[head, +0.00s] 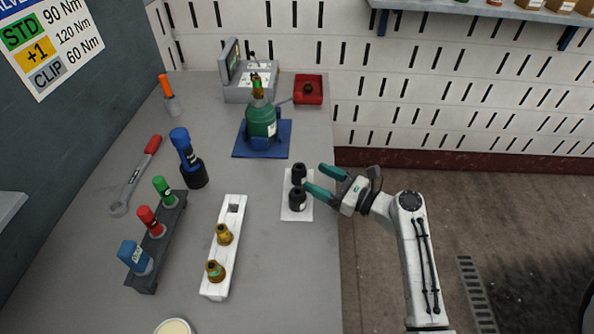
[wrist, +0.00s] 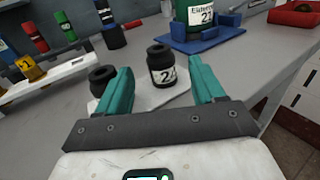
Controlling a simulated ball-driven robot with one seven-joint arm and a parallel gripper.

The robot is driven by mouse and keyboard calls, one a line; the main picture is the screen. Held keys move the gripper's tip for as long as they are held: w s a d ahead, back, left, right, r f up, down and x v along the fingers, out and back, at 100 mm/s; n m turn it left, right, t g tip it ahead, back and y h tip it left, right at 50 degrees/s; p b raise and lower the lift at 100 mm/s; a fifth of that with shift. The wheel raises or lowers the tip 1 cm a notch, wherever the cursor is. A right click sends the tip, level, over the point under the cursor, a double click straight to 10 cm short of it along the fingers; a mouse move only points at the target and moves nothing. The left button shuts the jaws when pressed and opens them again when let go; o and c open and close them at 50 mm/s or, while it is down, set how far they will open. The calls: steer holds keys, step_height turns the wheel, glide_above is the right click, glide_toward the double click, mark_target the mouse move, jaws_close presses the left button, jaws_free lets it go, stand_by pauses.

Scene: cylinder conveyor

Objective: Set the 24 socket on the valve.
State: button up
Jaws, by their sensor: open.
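Two black sockets stand on a white mat (head: 290,215) near the table's right edge. The far socket (head: 298,171) shows in the wrist view (wrist: 160,62) with a white label that seems to read 24. The near socket (head: 297,200) is partly hidden by my left finger in the wrist view (wrist: 100,74); its label is not visible. My gripper (head: 316,178) is open and empty, coming from the right, its fingers pointing toward the sockets; the labelled one appears between them, apart. A brass valve (head: 257,84) tops a green cylinder (head: 261,122) in a blue holder (head: 282,142).
A white rack (head: 216,290) holds two brass fittings. A dark rack (head: 147,284) holds several coloured tools. A blue-topped tool (head: 182,145), a red-handled wrench (head: 132,185), an orange-handled tool (head: 168,93), a grey device (head: 238,92) and a red box (head: 308,90) stand around.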

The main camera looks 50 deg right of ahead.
mark_target(301, 170)
steer(key=shift+w+a+p, duration=0.2)
steer(key=shift+w, duration=1.3)
steer(key=shift+w+a+p, duration=0.2)
steer(key=shift+w, duration=1.3)
steer(key=shift+c, duration=0.2)
steer(key=c, duration=1.1)
steer(key=shift+r, duration=0.15)
